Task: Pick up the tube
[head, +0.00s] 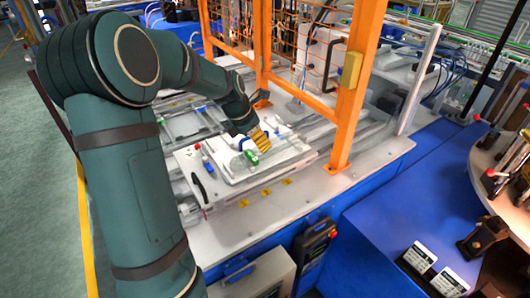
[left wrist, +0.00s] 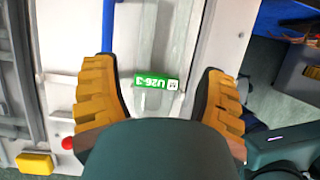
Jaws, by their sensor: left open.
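A clear tube with a green label reading "U26-3" (left wrist: 156,82) lies between the two fingers in the left wrist view, apart from both. In the head view its green label (head: 251,156) shows just beside the fingers, on the white work plate (head: 222,184). My left gripper (head: 262,141) is open and points down over the plate, close to the tube. In the left wrist view its orange ridged fingers (left wrist: 155,68) stand wide on either side of the label. The tube's lower end is partly hidden by my gripper body. My right gripper is not in view.
A black-handled tool (head: 198,187) and a blue pen-like item (head: 204,160) lie left of the tube. An orange frame post (head: 356,82) stands to the right. A blue surface (head: 410,205) extends at right.

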